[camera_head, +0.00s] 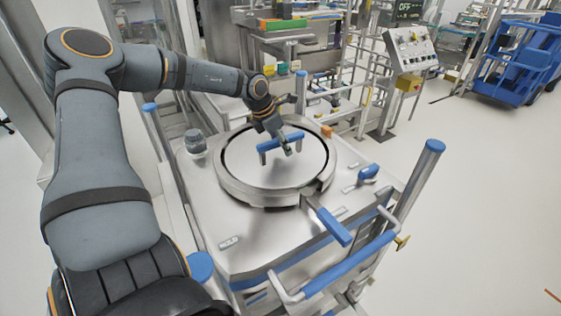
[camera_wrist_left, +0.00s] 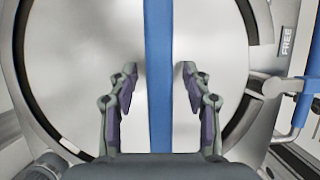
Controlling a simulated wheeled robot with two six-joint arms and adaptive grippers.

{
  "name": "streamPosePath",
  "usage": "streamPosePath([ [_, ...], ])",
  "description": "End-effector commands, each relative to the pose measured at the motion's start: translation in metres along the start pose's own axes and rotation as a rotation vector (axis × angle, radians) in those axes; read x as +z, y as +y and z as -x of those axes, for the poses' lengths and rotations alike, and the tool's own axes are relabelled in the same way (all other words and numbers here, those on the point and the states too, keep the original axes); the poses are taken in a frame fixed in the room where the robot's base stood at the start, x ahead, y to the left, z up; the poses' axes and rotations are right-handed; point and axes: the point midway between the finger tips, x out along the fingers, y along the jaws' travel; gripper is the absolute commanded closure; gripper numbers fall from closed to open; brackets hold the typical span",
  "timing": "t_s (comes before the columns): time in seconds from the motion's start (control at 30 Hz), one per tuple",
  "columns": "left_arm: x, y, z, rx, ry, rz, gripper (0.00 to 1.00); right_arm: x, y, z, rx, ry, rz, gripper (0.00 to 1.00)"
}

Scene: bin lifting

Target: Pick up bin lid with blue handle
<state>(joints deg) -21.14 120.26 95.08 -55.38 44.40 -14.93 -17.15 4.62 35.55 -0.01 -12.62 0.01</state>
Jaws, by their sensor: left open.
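The round metal bin lid (camera_head: 250,172) lies flat in the ring on top of the steel bin. Its blue bar handle (camera_head: 276,144) stands up across the lid's middle. My left gripper (camera_head: 288,149) is at the handle, reaching down from the upper left. In the left wrist view the blue handle (camera_wrist_left: 158,70) runs straight between the two open fingers of my left gripper (camera_wrist_left: 157,82), with a gap on each side. The lid (camera_wrist_left: 85,60) fills the background there. My right gripper is out of view.
The steel bin (camera_head: 260,235) has a blue-ended lever (camera_head: 333,226) and a blue push handle (camera_head: 350,264) at its front right. A control box (camera_head: 411,50) and a blue cart (camera_head: 515,62) stand farther back. The floor at right is clear.

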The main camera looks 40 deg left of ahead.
Motion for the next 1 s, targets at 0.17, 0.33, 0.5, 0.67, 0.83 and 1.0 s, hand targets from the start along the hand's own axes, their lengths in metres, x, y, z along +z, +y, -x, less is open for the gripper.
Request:
streamPosePath([
  [0.17, -0.0006, 0.0000, -0.0017, 0.000, 0.000, 0.000, 0.51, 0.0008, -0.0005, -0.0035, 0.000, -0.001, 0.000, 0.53],
  [0.33, -0.0006, 0.0000, -0.0015, 0.000, 0.000, 0.000, 0.51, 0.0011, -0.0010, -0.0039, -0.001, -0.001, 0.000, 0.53],
  [0.5, -0.0006, 0.0000, -0.0013, 0.000, 0.000, 0.000, 0.52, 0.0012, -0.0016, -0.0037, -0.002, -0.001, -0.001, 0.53],
  [0.67, -0.0006, 0.0000, -0.0014, 0.000, 0.000, 0.000, 0.74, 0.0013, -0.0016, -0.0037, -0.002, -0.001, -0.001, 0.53],
  [0.83, -0.0006, 0.0000, -0.0014, 0.000, 0.000, 0.000, 0.97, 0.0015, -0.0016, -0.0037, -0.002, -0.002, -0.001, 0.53],
  [1.0, -0.0007, 0.0000, -0.0014, 0.000, 0.000, 0.000, 1.00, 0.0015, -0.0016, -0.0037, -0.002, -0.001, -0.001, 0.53],
])
